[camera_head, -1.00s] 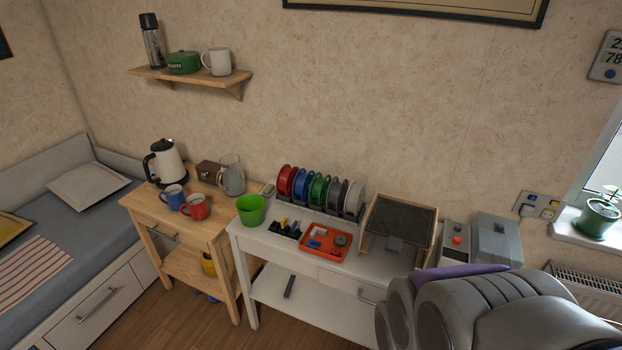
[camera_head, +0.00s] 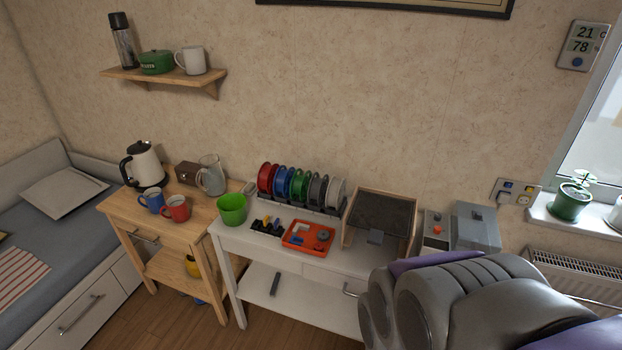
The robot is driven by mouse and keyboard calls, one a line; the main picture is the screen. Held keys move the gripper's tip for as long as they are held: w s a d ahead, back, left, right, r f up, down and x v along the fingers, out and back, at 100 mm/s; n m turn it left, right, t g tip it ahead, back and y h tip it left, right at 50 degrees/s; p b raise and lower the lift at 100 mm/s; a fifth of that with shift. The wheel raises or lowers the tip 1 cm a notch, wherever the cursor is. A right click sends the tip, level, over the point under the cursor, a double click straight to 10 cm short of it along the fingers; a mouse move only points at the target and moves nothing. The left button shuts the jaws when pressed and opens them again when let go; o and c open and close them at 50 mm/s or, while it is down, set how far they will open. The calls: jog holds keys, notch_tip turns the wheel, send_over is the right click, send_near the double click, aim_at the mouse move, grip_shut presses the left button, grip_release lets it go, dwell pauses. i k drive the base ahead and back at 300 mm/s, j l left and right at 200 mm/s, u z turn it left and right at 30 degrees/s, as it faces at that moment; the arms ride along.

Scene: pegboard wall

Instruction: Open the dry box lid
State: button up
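A grey box (camera_head: 475,229) with a lid, which looks like the dry box, stands at the right end of the white table (camera_head: 226,246), against the wall. Its lid looks shut. Its lower front is hidden behind my arm, whose grey and purple links fill the lower right in front of it. My gripper is not visible in this view.
Left of the box are a grey unit with a red button (camera_head: 436,230), a wooden-sided case with a dark top (camera_head: 383,212), a spool rack (camera_head: 300,190), an orange tray (camera_head: 308,238) and a green cup (camera_head: 231,209). A radiator (camera_head: 575,272) stands at right.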

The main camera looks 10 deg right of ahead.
aim_at(455, 232)
jog(key=z, duration=1.4)
jog(key=k+l+u, duration=0.4)
jog(key=k+l, duration=0.2)
jog(key=l, duration=0.15)
